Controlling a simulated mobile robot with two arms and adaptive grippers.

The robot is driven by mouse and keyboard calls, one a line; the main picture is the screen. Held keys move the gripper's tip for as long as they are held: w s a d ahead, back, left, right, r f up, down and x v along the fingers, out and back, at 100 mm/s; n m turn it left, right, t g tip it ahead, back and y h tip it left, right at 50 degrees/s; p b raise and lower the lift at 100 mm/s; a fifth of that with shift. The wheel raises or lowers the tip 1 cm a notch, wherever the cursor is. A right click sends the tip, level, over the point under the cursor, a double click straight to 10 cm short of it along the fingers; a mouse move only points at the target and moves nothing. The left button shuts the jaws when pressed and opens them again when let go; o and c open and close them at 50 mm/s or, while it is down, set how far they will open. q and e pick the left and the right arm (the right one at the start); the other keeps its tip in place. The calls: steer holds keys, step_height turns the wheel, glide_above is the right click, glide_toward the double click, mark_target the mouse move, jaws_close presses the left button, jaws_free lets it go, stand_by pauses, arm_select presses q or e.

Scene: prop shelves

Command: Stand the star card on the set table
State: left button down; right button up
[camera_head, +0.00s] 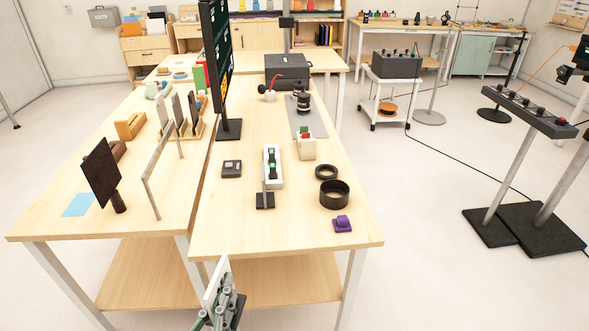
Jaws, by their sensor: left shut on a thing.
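My left gripper (228,304) is at the bottom of the head view, in front of the near table edge. It is shut on a thin white card (214,282), which stands up nearly edge-on. I cannot see a star on it from this angle. Two light wooden tables stand side by side: a left one (50,218) and a right one (290,236). I cannot tell which is the set table. The card appears apart from both table tops. My right gripper is not in view.
The left table holds a blue square (77,204), a dark panel on a stand (101,172) and a thin upright frame (150,185).

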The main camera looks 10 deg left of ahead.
arm_select(q)
steer(key=shift+w+a+f, duration=0.1)
steer(key=shift+w+f, duration=0.05)
steer(key=shift+w, duration=0.25)
steer(key=w+d+n+y, duration=0.1)
steer(key=w+d+y, duration=0.1)
steer(key=w, duration=0.8)
steer(key=w+d+n+y, duration=0.2)
steer(key=w+d, duration=0.3)
steer(key=w, duration=0.6)
steer(key=shift+r+g+y, duration=0.3)
steer(key=shift+r+y, duration=0.15)
steer(key=shift+y, duration=0.05)
steer(key=shift+a, duration=0.1)
steer(key=w+a+f, duration=0.2)
steer(key=w+a+f+b, duration=0.1)
steer(key=w+a+f, duration=0.1)
steer(key=w, duration=0.1)
steer(key=w+a+f, duration=0.2)
steer(key=w, duration=0.1)
steer(key=shift+w+a+f+b, duration=0.1)
steer(key=shift+a+f+b, duration=0.25)
steer(key=shift+a+b, duration=0.05)
steer(key=f, duration=0.1)
steer(key=f+b, duration=0.1)
steer(key=shift+w+a+f, duration=0.35)
steer(key=shift+w, duration=0.05)
steer(key=shift+f, duration=0.6)
steer(key=shift+s+f, duration=0.1)
steer(key=shift+f, duration=0.05)
